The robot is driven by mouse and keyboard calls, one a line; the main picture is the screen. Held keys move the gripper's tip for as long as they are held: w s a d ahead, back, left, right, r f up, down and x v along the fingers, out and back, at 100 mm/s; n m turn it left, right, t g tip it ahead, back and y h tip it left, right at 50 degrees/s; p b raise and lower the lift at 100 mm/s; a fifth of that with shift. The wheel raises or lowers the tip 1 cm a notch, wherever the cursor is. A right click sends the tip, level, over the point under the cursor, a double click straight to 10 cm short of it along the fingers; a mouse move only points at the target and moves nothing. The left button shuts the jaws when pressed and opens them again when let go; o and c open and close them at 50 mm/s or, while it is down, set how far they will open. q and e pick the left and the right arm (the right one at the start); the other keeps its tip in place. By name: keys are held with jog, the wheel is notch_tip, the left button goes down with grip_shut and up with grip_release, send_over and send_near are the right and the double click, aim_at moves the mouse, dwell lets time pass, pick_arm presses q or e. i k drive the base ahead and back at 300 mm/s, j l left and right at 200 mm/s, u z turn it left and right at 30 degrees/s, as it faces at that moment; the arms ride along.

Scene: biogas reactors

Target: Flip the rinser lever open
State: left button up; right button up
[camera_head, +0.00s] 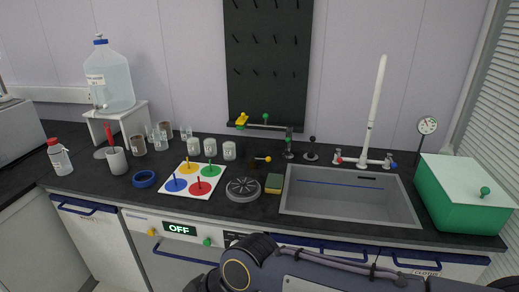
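A round dark disc with a star-shaped grate, which looks like the rinser (243,188), sits on the black counter left of the sink. Just behind it is a short lever with an orange ball knob (263,159), lying roughly level and pointing right; I cannot tell for sure whether it belongs to the disc. My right arm crosses the bottom edge in front of the counter, but its gripper fingers do not show. My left gripper is not in view. Nothing of mine touches the rinser or the lever.
A yellow-green sponge (273,183) lies between the rinser and the steel sink (350,209). A white mat with coloured discs (193,181), a blue ring (145,179) and several beakers are to the left. A green box (463,206) stands right of the sink.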

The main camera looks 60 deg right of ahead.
aim_at(261, 159)
jog(key=z, duration=1.65)
